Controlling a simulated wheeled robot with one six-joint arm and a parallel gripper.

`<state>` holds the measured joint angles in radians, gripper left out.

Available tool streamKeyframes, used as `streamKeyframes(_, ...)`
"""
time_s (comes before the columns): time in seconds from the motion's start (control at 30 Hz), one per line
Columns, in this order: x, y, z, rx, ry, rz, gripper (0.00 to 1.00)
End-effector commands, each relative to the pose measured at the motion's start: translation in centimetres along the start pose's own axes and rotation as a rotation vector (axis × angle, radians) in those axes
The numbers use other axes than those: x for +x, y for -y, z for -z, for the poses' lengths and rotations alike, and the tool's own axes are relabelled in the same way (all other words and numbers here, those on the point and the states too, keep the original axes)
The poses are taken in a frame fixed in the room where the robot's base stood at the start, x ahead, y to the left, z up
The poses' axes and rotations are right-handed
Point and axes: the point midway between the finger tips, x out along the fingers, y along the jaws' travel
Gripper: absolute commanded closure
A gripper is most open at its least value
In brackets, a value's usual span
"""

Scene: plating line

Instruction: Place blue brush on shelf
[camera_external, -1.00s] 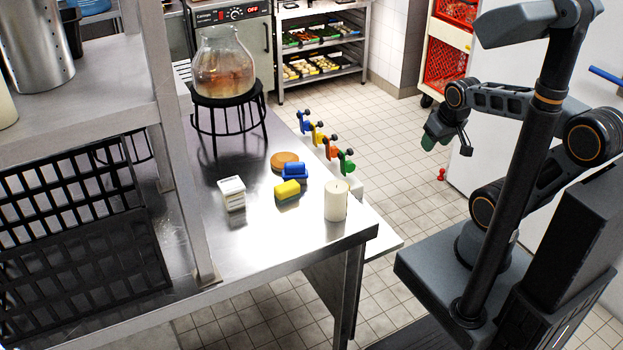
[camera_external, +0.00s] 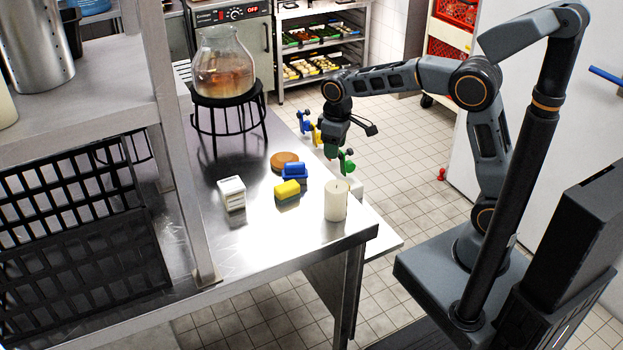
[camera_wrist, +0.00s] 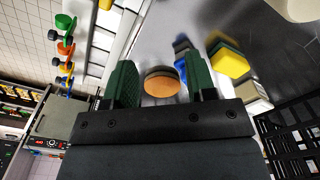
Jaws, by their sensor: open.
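The blue brush (camera_external: 294,172) lies on the steel table, between a round brown piece and a yellow sponge. In the wrist view the blue brush (camera_wrist: 181,46) is blurred and partly hidden by the right finger. My gripper (camera_external: 332,148) is above the table's right edge, right of the brush and apart from it. In the wrist view its green fingers are open and empty, with the round brown piece (camera_wrist: 161,83) seen between them. A metal shelf (camera_external: 80,120) stands at the left, holding a steel pot.
The yellow sponge (camera_external: 287,190), a white box (camera_external: 231,192) and a candle (camera_external: 336,201) stand near the brush. A glass jar (camera_external: 224,65) sits on a black stand behind. Several coloured clamps (camera_external: 347,162) line the right edge. A black crate (camera_external: 80,250) is below the shelf.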

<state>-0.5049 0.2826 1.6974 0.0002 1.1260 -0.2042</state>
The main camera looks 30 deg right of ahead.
Motion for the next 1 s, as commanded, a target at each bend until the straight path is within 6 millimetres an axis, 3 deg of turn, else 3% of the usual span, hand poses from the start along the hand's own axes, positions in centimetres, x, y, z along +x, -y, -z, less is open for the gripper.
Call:
streamKeyframes(0.03, 0.6, 1.2, 2.4, -0.071, 0.014, 0.004, 0.49)
streamKeyframes(0.1, 0.7, 2.3, 4.8, -0.159, 0.027, 0.008, 0.49)
streamKeyframes(0.3, -1.5, 3.2, 8.8, -0.331, 0.018, 0.008, 0.49)
streamKeyframes(0.4, -3.7, 3.1, 9.3, -0.395, 0.001, 0.004, 0.49)
streamKeyframes(0.47, -3.8, 3.1, 9.0, -0.433, 0.019, 0.010, 0.49)
streamKeyframes(1.0, 4.0, 3.1, 8.4, -0.469, 0.034, 0.016, 0.49)
